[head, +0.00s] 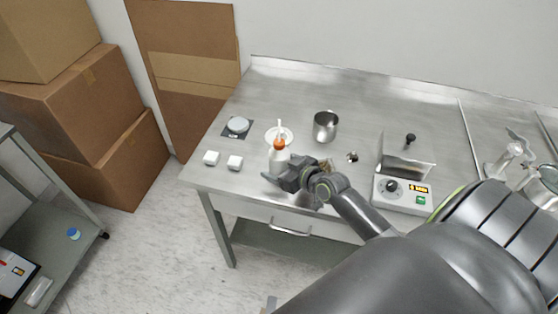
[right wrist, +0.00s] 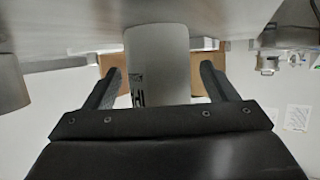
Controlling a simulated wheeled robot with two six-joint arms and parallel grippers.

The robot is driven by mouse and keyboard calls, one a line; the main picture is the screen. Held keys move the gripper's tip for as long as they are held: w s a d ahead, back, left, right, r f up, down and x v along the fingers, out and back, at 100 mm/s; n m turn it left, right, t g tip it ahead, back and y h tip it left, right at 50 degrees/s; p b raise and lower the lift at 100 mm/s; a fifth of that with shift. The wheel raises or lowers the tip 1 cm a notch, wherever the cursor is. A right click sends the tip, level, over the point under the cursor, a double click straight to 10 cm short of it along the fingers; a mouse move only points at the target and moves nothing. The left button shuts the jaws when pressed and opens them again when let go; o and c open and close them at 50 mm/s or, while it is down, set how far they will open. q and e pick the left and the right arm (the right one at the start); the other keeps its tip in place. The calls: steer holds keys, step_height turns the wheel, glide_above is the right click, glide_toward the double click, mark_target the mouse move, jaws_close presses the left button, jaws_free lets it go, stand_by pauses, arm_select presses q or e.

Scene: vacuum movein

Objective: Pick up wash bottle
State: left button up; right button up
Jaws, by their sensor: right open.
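The wash bottle (head: 278,156) stands upright on the metal table. It has a white body, an orange cap and a white spout. My right gripper (head: 273,180) is at the bottle's near side, low over the table's front part. In the right wrist view the white bottle body (right wrist: 158,62) lies between the two open fingers of the gripper (right wrist: 158,88), with a gap on each side. Dark print shows on the bottle's side. My left gripper is not in view.
Behind the bottle is a white dish (head: 286,132); a steel beaker (head: 325,127) stands to the right. Two white blocks (head: 211,157) and a round white item on a dark pad (head: 237,126) are to the left. A control box (head: 403,192) stands at right.

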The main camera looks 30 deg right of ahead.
mark_target(280, 142)
steer(key=shift+w+f, duration=0.15)
steer(key=shift+w, duration=0.2)
steer(key=c, duration=0.8)
step_height(280, 142, up, 10)
steer(key=shift+r, duration=0.1)
steer(key=s+a+r+n+y, duration=0.1)
steer(key=s+a+r, duration=0.1)
steer(key=s+a, duration=0.1)
steer(key=s+a+r+n+g+y, duration=0.1)
steer(key=s+a+r, duration=0.1)
steer(key=s+a, duration=0.2)
steer(key=s+a+r+n+y+b, duration=0.1)
steer(key=s+a+r+y, duration=0.1)
steer(key=a, duration=0.4)
steer(key=shift+s+a+r+n+g, duration=0.1)
steer(key=shift+s+r+n+g, duration=0.15)
steer(key=shift+s, duration=0.35)
steer(key=shift+s+r+n+g, duration=0.15)
steer(key=shift+s+r, duration=0.2)
steer(key=shift+s, duration=0.25)
